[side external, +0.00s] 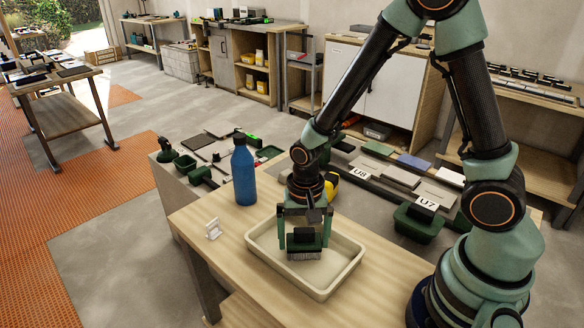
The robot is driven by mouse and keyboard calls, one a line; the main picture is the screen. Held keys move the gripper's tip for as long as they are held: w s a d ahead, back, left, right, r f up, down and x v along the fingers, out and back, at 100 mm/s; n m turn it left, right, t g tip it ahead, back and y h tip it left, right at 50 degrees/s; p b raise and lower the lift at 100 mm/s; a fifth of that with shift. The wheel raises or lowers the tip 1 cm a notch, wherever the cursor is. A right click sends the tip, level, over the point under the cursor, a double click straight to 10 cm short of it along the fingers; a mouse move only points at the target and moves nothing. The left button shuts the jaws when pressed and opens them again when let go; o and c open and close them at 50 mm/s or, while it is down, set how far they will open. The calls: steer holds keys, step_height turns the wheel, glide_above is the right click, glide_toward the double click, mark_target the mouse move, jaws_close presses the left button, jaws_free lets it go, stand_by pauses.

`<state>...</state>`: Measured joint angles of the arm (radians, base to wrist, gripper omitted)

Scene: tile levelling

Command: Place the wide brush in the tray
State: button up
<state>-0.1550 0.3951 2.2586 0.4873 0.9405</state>
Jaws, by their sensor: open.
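The wide brush (304,241), with a dark green body and pale bristles pointing down, is inside the cream tray (345,275) on the wooden table. It sits upright near the middle of the tray floor. My gripper (303,228) is directly above the brush, with its fingers on either side of the body. The fingers are open. Whether they still touch the brush's sides, I cannot tell. The fingers hide part of the brush's top and ends.
A blue bottle (244,175) stands behind the tray to the left. A small white stand (213,229) is near the table's left edge. Green containers, one by the U7 label (427,204), and flat tiles lie behind to the right. The table front is clear.

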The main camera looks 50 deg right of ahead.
mark_target(304, 231)
step_height(304, 231, up, 11)
steer(key=s+d+r+n+t, duration=0.1)
steer(key=d+r+n+t, duration=0.1)
steer(key=r+n, duration=0.2)
steer(key=s+d+r+n+t, duration=0.2)
steer(key=d+r+n+t, duration=0.1)
steer(key=r+n, duration=0.2)
step_height(304, 231, up, 3)
steer(key=shift+s+f+t, duration=0.15)
steer(key=shift+s+t, duration=0.1)
steer(key=shift+t, duration=0.05)
